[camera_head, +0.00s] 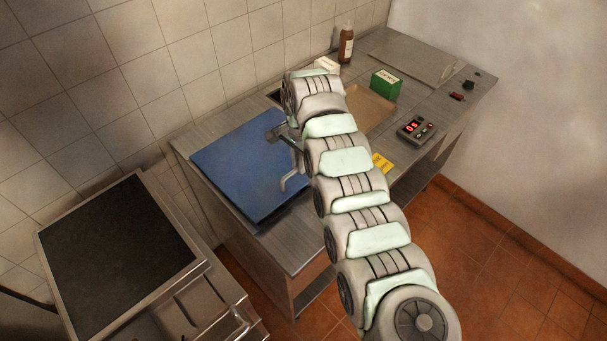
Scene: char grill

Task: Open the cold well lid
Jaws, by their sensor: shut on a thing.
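A flat blue panel (240,167), which looks like the cold well lid, lies over the left part of the steel counter. A pale metal bar handle (287,183) shows at its right side, partly behind my arm. My gripper (283,133) is at the right edge of the blue panel, mostly hidden by my arm links. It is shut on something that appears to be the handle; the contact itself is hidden. No gap under the panel can be made out.
A griddle (115,255) stands at the front left. A steel panel (415,60) lies behind.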

